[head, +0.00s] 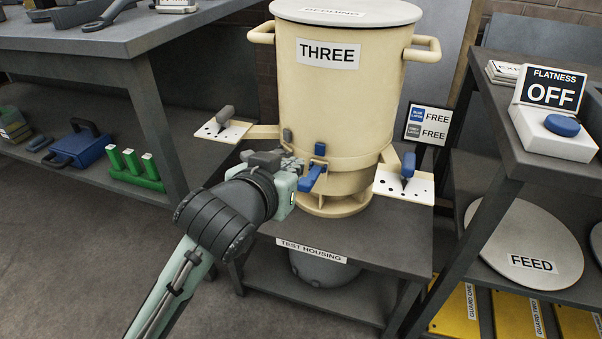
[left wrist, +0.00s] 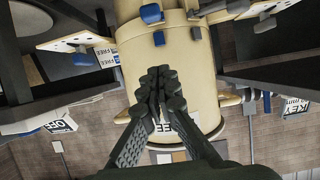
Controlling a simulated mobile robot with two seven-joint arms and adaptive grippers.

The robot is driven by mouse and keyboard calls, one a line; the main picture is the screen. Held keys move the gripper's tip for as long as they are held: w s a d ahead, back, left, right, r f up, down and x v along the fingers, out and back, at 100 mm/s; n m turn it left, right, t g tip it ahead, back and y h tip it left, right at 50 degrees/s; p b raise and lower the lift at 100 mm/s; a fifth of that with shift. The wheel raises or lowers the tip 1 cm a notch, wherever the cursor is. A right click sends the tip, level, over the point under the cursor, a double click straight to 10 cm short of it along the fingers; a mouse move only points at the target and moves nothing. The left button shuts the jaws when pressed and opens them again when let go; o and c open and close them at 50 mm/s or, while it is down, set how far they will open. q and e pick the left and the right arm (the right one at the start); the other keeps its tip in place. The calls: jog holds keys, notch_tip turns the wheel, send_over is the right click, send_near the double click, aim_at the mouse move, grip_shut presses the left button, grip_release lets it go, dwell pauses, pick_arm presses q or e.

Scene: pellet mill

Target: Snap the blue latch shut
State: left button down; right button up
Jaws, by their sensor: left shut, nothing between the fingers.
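The blue latch (head: 312,178) is on the front of the cream drum labelled THREE (head: 330,100); its lever stands out from the wall, below a blue catch (head: 320,149). In the left wrist view, turned upside down, the blue latch (left wrist: 151,13) is at the top with the blue catch (left wrist: 160,38) below it. My left gripper (head: 290,163) is shut and empty, just left of the latch in the head view. Its closed fingers (left wrist: 160,85) point at the drum. Contact cannot be told. My right gripper is out of view.
A sign (head: 428,124) reads FREE for blue and grey latches. The drum stands on a dark table (head: 370,240). Benches stand left (head: 120,45) and right (head: 515,165).

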pick_arm(q)
send_over(302, 190)
notch_tip(302, 190, down, 2)
jog(key=shift+f, duration=0.25)
notch_tip(302, 190, down, 3)
jog(key=shift+f, duration=0.65)
jog(key=shift+f, duration=0.1)
